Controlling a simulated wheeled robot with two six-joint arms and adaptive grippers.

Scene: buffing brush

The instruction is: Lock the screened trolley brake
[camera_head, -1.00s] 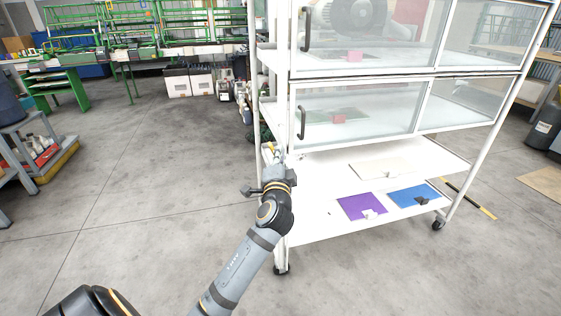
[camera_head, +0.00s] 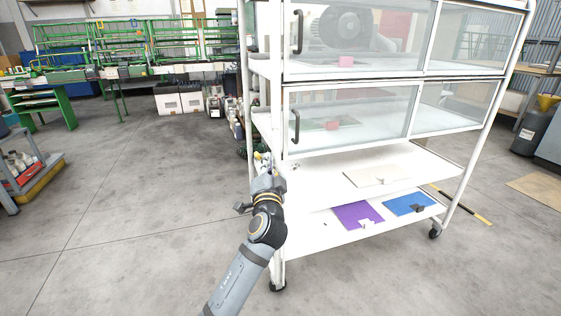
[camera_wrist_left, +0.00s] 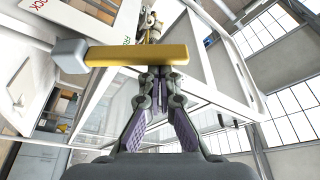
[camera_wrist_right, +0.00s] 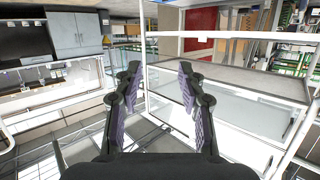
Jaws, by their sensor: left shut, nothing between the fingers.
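The screened trolley (camera_head: 283,115) is a white frame with clear doors, in the middle of the head view. In the left wrist view, a brake lever shows as a yellow bar (camera_wrist_left: 135,56) with a grey knob (camera_wrist_left: 68,55). A white plate (camera_wrist_left: 85,18) with partly hidden red and green lettering is behind it. My left gripper (camera_head: 264,166) is at the trolley's left front side. Its fingers (camera_wrist_left: 160,80) are shut and empty, with the tips close to the bar; contact cannot be told. My right gripper (camera_wrist_right: 158,72) is open and empty, outside the head view.
The lower shelf holds a purple sheet (camera_head: 357,215) and a blue sheet (camera_head: 408,203). A caster (camera_head: 278,286) stands below the trolley's near corner. Green racks (camera_head: 120,45) and white boxes (camera_head: 180,99) are behind. The floor (camera_head: 130,200) to the left is clear.

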